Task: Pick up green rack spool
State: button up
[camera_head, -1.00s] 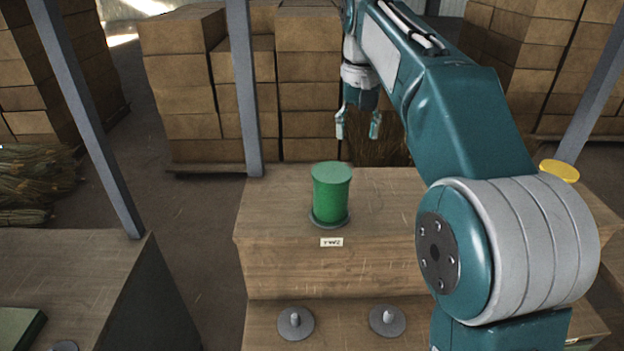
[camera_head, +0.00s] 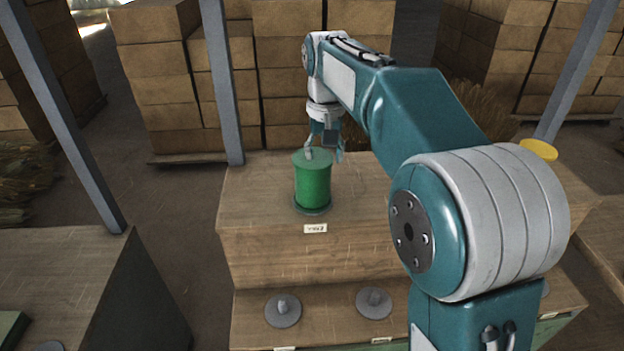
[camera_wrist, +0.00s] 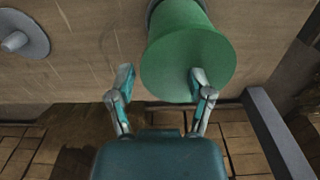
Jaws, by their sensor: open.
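The green spool (camera_head: 312,184) stands upright on a grey round base on the upper wooden shelf of the rack, behind a small white label. My gripper (camera_head: 324,154) is open and empty, at the height of the spool's top and just behind and right of it. In the wrist view the green spool (camera_wrist: 188,55) shows its round top disc. My gripper's fingers (camera_wrist: 160,85) are spread wide there, with the right finger overlapping the disc's edge and the left finger clear of it. Whether the right finger touches the disc I cannot tell.
Two empty grey spool holders (camera_head: 283,310) (camera_head: 374,303) sit on the lower shelf. Grey posts (camera_head: 222,85) stand behind the rack at left and right. Stacked boxes (camera_head: 160,80) fill the back.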

jog(key=shift+f, duration=0.75)
grip_shut()
